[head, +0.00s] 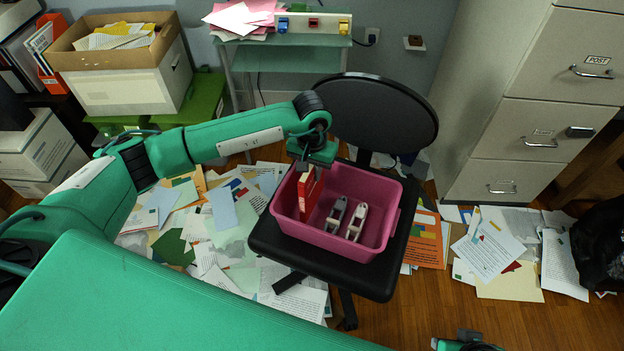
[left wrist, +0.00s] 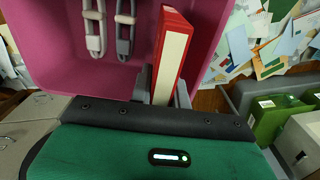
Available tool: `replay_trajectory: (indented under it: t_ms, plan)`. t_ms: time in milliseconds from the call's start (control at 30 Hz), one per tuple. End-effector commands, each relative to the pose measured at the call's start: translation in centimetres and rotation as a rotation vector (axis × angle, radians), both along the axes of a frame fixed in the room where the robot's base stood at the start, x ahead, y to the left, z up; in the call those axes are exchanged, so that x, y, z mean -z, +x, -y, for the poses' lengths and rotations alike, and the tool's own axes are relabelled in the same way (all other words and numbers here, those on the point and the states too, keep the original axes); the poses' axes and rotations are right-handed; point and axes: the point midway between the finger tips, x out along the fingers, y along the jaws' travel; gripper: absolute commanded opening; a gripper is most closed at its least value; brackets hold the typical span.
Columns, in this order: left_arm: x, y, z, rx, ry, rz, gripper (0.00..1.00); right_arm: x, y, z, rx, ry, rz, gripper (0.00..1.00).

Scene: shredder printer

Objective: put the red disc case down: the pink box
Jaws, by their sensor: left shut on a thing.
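The red disc case (head: 307,190) stands upright in the grip of my left gripper (head: 309,166), at the left side of the pink box (head: 353,246). In the left wrist view the red disc case (left wrist: 172,55), with a pale spine, sits between the fingers of my left gripper (left wrist: 161,88). The pink box (left wrist: 50,62) lies beyond it there. I cannot tell whether the case touches the box floor.
The box stands on a black chair seat (head: 290,255) with its backrest (head: 385,112) behind. Papers (head: 490,250) litter the wooden floor. A filing cabinet (head: 540,110) stands right, a small table (head: 290,58) at the back, a carton (head: 125,80) back left.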

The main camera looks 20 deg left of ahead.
Motion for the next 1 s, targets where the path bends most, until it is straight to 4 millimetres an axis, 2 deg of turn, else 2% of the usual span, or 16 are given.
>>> replay_trajectory:
  t_ms: [200,267,767,800,867,1000]
  plan:
    - [3.3,-0.1,0.0,-0.001,0.0,-0.004,0.0,-0.2,-0.1,0.0,-0.001,0.0,0.003,0.36]
    - [3.8,-0.1,0.0,0.0,0.0,-0.002,0.0,-0.3,-0.1,0.0,-0.001,0.001,0.005,0.36]
    - [4.1,0.0,0.0,0.001,0.0,0.0,0.0,-0.1,0.2,-0.4,-0.007,0.014,0.036,0.36]
    - [4.1,-0.1,0.0,0.001,0.0,-0.001,0.26,-0.1,0.3,-0.5,-0.008,0.016,0.041,0.36]
    - [4.1,-0.1,0.0,0.001,0.0,-0.001,0.37,-0.1,0.3,-0.5,-0.008,0.017,0.042,0.36]
    - [4.1,-0.1,0.0,0.001,0.0,-0.001,0.4,-0.1,0.3,-0.5,-0.009,0.015,0.04,0.36]
